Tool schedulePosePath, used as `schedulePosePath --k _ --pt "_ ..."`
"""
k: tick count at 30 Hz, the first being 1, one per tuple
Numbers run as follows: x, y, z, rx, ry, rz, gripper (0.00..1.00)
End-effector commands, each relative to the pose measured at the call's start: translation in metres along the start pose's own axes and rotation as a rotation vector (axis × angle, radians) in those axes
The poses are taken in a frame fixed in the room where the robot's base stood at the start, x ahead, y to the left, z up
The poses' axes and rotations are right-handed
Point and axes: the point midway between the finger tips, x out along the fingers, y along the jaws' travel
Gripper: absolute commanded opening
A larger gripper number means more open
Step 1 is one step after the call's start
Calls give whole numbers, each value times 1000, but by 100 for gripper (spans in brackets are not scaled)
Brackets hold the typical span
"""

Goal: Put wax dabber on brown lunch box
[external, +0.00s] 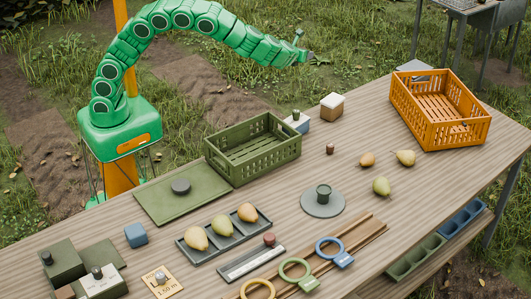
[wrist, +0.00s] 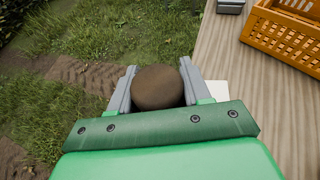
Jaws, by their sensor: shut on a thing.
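My gripper (wrist: 157,80) is shut on a brown, rounded thing (wrist: 157,88), which I take to be the wax dabber; only its round brown face shows between the grey fingers. In the external view my gripper (external: 312,58) is raised in the air beyond the table's far edge, and the held thing is too small to make out. The brown lunch box (external: 332,110), a small box with a pale lid and brown sides, stands at the table's far edge, below my gripper in the picture. In the wrist view a pale lid corner (wrist: 216,89) shows, partly hidden by the gripper.
A blue box (external: 302,126) with a green-topped item stands left of the lunch box, beside a green crate (external: 254,150). A small brown jar (external: 330,148) stands in front. An orange crate (external: 440,108) is at the right. Loose pears (external: 382,186) lie nearby.

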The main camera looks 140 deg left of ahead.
Motion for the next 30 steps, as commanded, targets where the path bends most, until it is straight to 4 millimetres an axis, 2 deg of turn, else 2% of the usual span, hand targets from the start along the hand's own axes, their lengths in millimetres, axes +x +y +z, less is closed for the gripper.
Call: schedulePosePath --k 1,3,9,14,30 --pt "4 -1 -13 5 1 1 18" --pt "9 -1 -25 6 2 1 18" --pt "17 -2 -44 2 1 -1 18" --pt "23 -9 -49 -1 2 -3 18" --pt "64 -56 -61 1 3 -3 18"
